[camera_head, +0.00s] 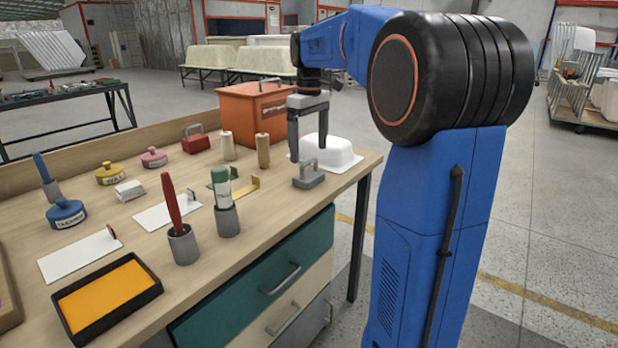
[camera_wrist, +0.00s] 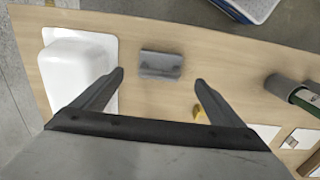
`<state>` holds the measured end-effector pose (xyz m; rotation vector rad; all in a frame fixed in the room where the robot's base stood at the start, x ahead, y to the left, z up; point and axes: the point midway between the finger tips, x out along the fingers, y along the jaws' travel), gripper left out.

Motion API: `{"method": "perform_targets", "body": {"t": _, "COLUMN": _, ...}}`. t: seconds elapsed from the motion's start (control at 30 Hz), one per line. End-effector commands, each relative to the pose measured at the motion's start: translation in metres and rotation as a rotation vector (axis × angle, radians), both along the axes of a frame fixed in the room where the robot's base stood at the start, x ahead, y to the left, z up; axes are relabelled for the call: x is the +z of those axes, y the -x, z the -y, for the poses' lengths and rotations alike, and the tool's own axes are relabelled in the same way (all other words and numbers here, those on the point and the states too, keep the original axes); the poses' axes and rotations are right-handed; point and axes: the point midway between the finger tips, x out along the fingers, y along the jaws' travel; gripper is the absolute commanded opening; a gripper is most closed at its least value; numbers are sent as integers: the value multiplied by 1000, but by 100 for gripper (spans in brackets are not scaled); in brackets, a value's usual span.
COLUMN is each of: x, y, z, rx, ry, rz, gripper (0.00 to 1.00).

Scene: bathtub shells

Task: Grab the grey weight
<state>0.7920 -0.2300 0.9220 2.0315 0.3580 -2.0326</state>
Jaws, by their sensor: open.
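The grey weight (camera_head: 308,177) is a small block with a handle on top, standing on the wooden workbench near its right front edge. In the wrist view the grey weight (camera_wrist: 161,64) lies just beyond the fingertips, roughly midway between them. My gripper (camera_head: 307,154) is open and empty, pointing down above the weight. The fingers appear apart from the weight; the exact height gap is hard to tell.
A white tub-shaped shell (camera_head: 328,153) sits close beside the weight. An orange box (camera_head: 253,109), a red weight (camera_head: 195,140) and two wooden pegs stand behind. A grey holder with a green-topped tool (camera_head: 226,218) stands to the left front.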

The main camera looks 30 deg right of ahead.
Motion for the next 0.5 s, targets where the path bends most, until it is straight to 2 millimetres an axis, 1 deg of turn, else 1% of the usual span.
{"method": "perform_targets", "body": {"t": 0.03, "x": -9, "y": 1, "z": 0, "rx": 0, "ry": -1, "rz": -1, "gripper": 92}}
{"method": "perform_targets", "body": {"t": 0.13, "x": -21, "y": 0, "z": 0, "rx": 0, "ry": 0, "rz": -1, "gripper": 92}}
{"method": "perform_targets", "body": {"t": 0.2, "x": -27, "y": 0, "z": 0, "rx": 0, "ry": -1, "rz": -1, "gripper": 92}}
{"method": "perform_targets", "body": {"t": 0.37, "x": -35, "y": 0, "z": 0, "rx": 0, "ry": 0, "rz": 0, "gripper": 92}}
{"method": "perform_targets", "body": {"t": 0.5, "x": -51, "y": 0, "z": 0, "rx": 0, "ry": 0, "rz": -2, "gripper": 92}}
